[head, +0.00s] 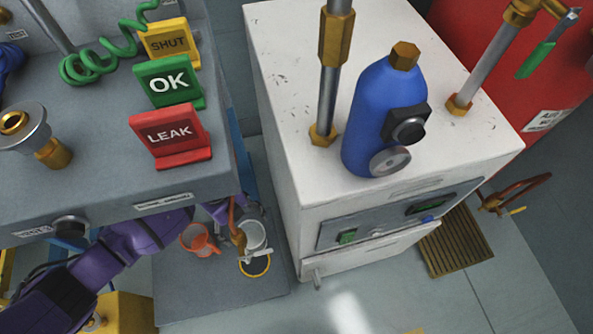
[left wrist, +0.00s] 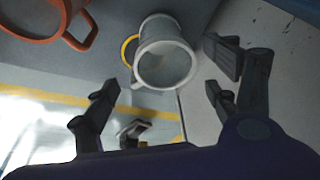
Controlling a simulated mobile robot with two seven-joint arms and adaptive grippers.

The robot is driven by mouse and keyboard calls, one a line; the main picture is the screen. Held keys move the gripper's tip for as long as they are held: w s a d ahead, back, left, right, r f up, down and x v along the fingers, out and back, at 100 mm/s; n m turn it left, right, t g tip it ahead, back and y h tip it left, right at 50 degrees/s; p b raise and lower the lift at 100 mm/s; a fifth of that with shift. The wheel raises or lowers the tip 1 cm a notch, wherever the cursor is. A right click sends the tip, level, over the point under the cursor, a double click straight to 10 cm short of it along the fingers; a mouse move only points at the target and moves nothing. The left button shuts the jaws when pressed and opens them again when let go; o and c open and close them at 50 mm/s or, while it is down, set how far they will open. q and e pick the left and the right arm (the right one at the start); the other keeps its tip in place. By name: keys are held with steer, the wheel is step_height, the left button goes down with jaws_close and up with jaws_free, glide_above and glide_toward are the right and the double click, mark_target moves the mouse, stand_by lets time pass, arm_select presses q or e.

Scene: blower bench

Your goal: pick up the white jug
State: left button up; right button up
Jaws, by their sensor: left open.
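The white jug (head: 253,234) stands on the low grey platform under the bench edge, between the orange jug and the white cabinet. In the left wrist view the white jug (left wrist: 165,62) shows its round open mouth. My left gripper (left wrist: 162,88) is open, with its fingers apart on either side of the white jug's near end. I see no finger closed on it. In the head view the purple left arm reaches under the bench's front edge, and its fingers are hard to make out. My right gripper is in neither view.
An orange jug (head: 198,240) stands left of the white one. A yellow-rimmed round thing (head: 255,266) is close in front of it. The bench (head: 90,195) overhangs from above, and the white cabinet (head: 300,235) bounds the right side. Open floor (head: 380,290) lies in front.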

arm_select(q)
steer(key=b, duration=0.4)
glide_above(252, 237)
steer(key=s+d, duration=0.1)
steer(key=s, duration=0.1)
step_height(252, 237, down, 8)
steer(key=shift+d+r, duration=0.15)
steer(key=shift+r, duration=0.1)
steer(key=shift+f, duration=0.1)
steer(key=c, duration=1.4)
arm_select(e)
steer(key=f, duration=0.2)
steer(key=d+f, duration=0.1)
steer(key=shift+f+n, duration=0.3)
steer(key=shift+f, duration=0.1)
arm_select(q)
steer(key=shift+s+r, duration=0.1)
steer(key=shift+r, duration=0.1)
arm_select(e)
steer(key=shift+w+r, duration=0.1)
